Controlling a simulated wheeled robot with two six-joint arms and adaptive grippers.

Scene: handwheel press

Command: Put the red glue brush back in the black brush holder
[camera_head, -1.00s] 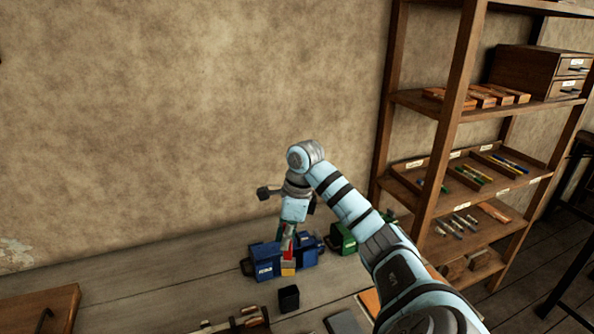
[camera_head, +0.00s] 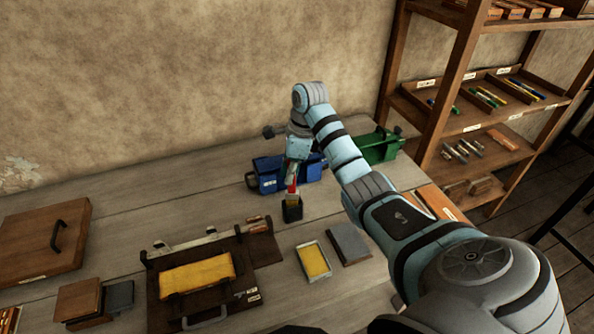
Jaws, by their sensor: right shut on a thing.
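The red glue brush (camera_head: 291,187) hangs upright below my right gripper (camera_head: 292,179), which is shut on it. The brush has a red handle and a yellowish lower part. The black brush holder (camera_head: 293,212) is a small dark block-like cup on the workbench. The brush's lower end is right at the top of the holder; I cannot tell whether it is inside the opening or just above or in front of it. My left gripper is not in view.
A blue clamp-like tool (camera_head: 267,176) and a green one (camera_head: 380,147) stand behind the holder. A press board with a yellow pad (camera_head: 197,274) lies in front left. A yellow-filled tray (camera_head: 313,261) and a grey block (camera_head: 348,243) lie in front. Shelves (camera_head: 440,110) stand at right.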

